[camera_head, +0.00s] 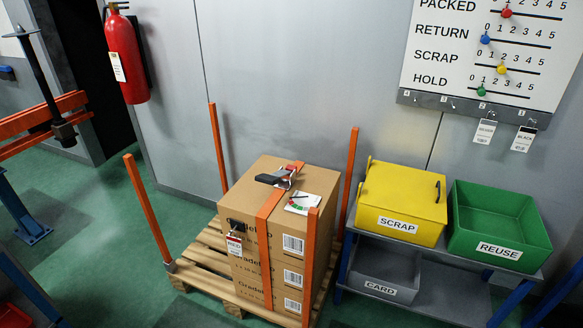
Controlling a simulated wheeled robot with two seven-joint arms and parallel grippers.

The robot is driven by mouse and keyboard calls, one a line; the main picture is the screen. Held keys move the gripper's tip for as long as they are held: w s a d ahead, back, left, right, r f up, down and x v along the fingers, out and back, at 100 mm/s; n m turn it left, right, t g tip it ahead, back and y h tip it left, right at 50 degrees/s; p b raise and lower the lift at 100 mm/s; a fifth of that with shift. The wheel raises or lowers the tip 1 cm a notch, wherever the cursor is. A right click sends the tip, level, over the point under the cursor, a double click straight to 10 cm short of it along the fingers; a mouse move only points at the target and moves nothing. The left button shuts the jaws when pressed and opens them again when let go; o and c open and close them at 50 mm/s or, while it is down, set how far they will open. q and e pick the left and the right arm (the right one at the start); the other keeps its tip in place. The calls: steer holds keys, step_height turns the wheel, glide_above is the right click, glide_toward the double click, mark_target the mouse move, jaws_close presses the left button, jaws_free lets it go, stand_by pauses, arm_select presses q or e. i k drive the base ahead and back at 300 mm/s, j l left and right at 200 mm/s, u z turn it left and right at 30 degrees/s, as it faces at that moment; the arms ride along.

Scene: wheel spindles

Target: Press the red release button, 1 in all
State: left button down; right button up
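A stack of cardboard boxes (243,212) stands on a wooden pallet (188,262), with an orange strap (265,255) running over it. On top sits a strap buckle with a black lever (270,179) and a small red part (291,166) at its far right end. The red part looks like the release button, but it is too small to tell if it is pressed. A small dial gauge card (301,203) lies to the right of the buckle. Neither of my grippers is in view.
Orange posts (148,210) rise around the pallet. To the right, a yellow SCRAP bin (402,200) and green REUSE bin (500,225) stand on a shelf above a grey CARD tray (385,272). A fire extinguisher (124,55) hangs on the wall.

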mark_target(290, 168)
steer(key=i+z, duration=0.25)
steer(key=i, duration=0.3)
steer(key=i+j+z, duration=0.25)
steer(key=i, duration=0.25)
